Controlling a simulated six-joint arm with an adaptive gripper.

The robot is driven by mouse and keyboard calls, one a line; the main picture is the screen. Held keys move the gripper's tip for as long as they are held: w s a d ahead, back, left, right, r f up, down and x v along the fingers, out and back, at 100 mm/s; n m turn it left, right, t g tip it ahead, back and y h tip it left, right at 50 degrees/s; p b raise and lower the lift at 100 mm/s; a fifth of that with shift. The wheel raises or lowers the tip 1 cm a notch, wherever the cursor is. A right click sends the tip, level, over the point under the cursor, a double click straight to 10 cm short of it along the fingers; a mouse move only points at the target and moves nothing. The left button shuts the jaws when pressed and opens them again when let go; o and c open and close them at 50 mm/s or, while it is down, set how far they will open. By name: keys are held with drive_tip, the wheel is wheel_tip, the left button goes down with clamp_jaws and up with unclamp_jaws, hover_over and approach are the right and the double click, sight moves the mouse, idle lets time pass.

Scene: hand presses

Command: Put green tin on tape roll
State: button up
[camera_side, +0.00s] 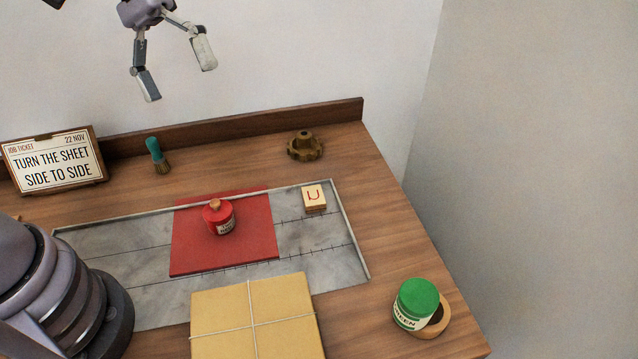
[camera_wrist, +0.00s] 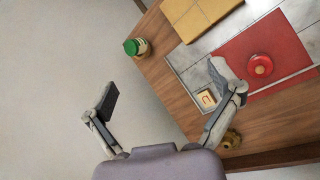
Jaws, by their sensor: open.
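The green tin (camera_side: 416,300) has a green lid and a pale label, and is at the front right of the bench. It overlaps the brown tape roll (camera_side: 443,317), whose right side and part of its hole show. I cannot tell whether the tin rests on the roll's rim or stands beside it. The tin also shows in the wrist view (camera_wrist: 136,47), near the bench edge. My gripper (camera_side: 180,84) is open and empty, high above the back of the bench and well away from the tin. Its spread fingers also show in the wrist view (camera_wrist: 165,86).
A red tin (camera_side: 219,219) stands on a red sheet (camera_side: 260,240) over a grey slab (camera_side: 335,260). A tied parcel (camera_side: 285,312) lies in front. A letter block (camera_side: 314,198), gear (camera_side: 305,147), brush (camera_side: 157,156) and ticket stand (camera_side: 55,160) are around. The right bench strip is clear.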

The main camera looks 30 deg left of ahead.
drive_tip(key=s+a+r+m+t+y, duration=0.1)
drive_tip(key=s+a+r+t+y, duration=0.1)
drive_tip(key=a, duration=0.5)
drive_tip(key=s+a+r+m+t+y, duration=0.1)
drive_tip(key=s+a+t+y, duration=0.3)
drive_tip(key=s+a, duration=0.4)
drive_tip(key=shift+s+a+r+m+t+y, duration=0.25)
drive_tip(key=shift+r+m+t, duration=0.2)
drive_tip(key=shift+t, duration=0.45)
drive_tip(key=shift+r, duration=0.1)
